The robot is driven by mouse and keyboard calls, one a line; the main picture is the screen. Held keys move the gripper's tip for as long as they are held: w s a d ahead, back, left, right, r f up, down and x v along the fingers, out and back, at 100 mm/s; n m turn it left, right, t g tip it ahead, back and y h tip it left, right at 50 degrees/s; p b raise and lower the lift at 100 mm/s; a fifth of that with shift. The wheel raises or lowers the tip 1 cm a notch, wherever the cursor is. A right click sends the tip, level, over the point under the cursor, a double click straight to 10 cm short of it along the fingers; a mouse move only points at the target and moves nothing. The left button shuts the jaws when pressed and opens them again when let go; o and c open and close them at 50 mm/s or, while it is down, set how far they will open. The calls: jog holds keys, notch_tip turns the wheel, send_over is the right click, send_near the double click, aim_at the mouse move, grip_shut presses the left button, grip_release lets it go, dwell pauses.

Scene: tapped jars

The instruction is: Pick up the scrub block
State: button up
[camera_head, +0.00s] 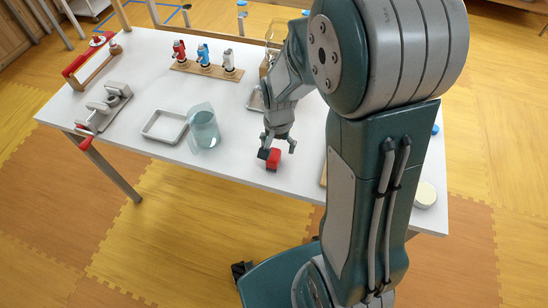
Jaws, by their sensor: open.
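The scrub block appears to be the small red block (273,160) on the white table near its front edge. A dark piece shows at its left side; I cannot tell whether that is part of the block or a fingertip. My gripper (278,148) points down just above and around the block. Its jaws are open, with the right finger apart from the block's right side. I cannot tell whether the left finger touches the block. The far side of the block is hidden.
Left of the block stand a clear pitcher (203,128) and a shallow white tray (164,127). A wooden rack (206,70) with red, blue and white taps stands behind. A grey cranked device (104,106) is at the left. My arm hides much of the table's right side.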

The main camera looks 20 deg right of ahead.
aim_at(274, 154)
jog(key=f, duration=0.1)
jog(key=a+f, duration=0.1)
jog(key=f, duration=0.2)
jog(key=shift+s+a+f, duration=0.1)
jog(key=shift+a+f, duration=0.15)
jog(key=shift+a, duration=0.05)
jog(key=shift+f, duration=0.35)
jog(key=shift+d, duration=0.1)
grip_shut()
